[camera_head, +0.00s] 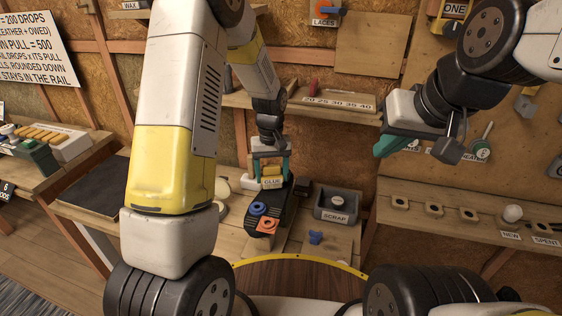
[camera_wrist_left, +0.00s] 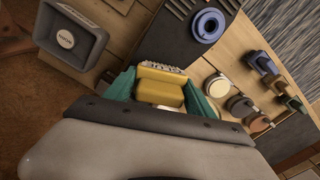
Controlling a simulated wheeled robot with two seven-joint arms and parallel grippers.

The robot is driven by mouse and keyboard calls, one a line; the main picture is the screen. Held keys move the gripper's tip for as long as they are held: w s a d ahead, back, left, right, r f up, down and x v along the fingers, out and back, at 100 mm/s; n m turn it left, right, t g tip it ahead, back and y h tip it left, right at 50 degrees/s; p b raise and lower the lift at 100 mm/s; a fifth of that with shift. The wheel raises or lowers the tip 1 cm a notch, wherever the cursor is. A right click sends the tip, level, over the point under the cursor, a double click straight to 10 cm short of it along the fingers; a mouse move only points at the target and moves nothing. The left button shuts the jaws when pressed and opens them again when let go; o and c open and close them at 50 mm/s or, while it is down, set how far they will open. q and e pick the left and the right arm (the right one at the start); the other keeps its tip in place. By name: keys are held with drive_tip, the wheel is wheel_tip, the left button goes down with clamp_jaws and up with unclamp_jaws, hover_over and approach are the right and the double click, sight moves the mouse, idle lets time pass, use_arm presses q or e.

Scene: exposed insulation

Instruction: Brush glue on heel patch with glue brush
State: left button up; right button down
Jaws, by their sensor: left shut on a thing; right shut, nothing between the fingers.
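My left gripper (camera_head: 269,172) points down over the bench, its teal fingers shut on a yellow block-like thing (camera_wrist_left: 160,84), which seems to be the glue brush's handle. A white label reading GLUE (camera_head: 271,183) shows right by it. Its brush end is hidden, so I cannot tell whether it touches anything below. A black piece (camera_head: 284,212) with a blue ring and an orange ring lies just below and in front of the gripper. I cannot pick out the heel patch for sure. My right gripper (camera_head: 392,145) is shut and empty, raised before the wall at the right.
A grey SCRAP bin (camera_head: 335,207) stands right of the left gripper. A small blue piece (camera_head: 316,237) lies in front of it. A rail (camera_head: 465,232) with several holes and NEW and SPENT labels runs along the right. A wall shelf (camera_head: 330,108) is behind the grippers.

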use_arm(q)
drive_tip(key=shift+w+a, duration=0.2)
drive_tip(key=shift+a, duration=0.4)
drive_tip(key=shift+w+a, duration=0.15)
drive_tip(key=shift+a, duration=0.45)
drive_tip(key=shift+r, duration=2.95)
drive_tip(key=shift+r, duration=0.1)
drive_tip(key=shift+s+r, duration=0.1)
drive_tip(key=shift+r, duration=1.3)
drive_tip(key=shift+f, duration=0.15)
drive_tip(key=shift+f, duration=4)
